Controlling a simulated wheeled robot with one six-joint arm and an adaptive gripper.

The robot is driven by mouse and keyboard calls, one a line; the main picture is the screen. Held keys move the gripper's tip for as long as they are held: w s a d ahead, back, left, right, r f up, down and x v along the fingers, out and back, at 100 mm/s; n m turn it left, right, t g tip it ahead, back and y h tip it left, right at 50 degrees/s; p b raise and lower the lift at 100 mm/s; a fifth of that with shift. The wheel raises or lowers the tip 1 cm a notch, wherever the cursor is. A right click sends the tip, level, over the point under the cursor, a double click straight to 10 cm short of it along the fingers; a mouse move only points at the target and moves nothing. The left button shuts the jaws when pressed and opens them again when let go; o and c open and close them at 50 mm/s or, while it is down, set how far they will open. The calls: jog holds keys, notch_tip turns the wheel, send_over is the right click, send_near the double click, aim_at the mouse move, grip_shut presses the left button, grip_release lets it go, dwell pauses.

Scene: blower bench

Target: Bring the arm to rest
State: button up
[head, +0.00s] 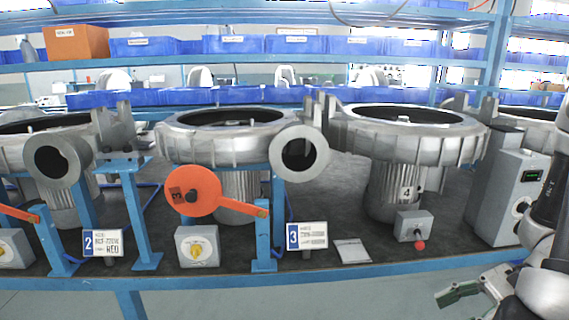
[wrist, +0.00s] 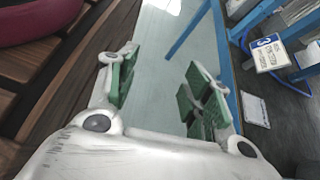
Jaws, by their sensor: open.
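My gripper (head: 474,293) is at the lower right of the head view, in front of the bench's front edge. In the wrist view my gripper (wrist: 158,92) shows its two green-padded fingers spread apart with nothing between them. Beyond the fingers is the pale floor. My arm comes in from the right edge of the head view.
The blue-edged bench (head: 350,274) carries several grey blowers, one (head: 405,130) marked 4. An orange disc (head: 193,191) marked 3 stands before another. A grey control box (head: 512,195) is near my arm. The number 3 sign (head: 307,236) and a paper (head: 352,250) sit near the front edge.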

jog(key=s+d+r+n+g+h, duration=0.2)
jog(key=d+r+n+h, duration=0.4)
jog(key=r+n+h, duration=0.4)
jog(key=a+r+n+t+h, duration=0.1)
jog(key=a+r+n+t, duration=0.1)
jog(key=r, duration=0.4)
jog(key=w+a+r+n+t+h, duration=0.1)
jog(key=a+r+n+t, duration=0.2)
jog(key=r, duration=0.4)
jog(key=shift+n+t, duration=0.6)
jog(key=shift+w, duration=0.1)
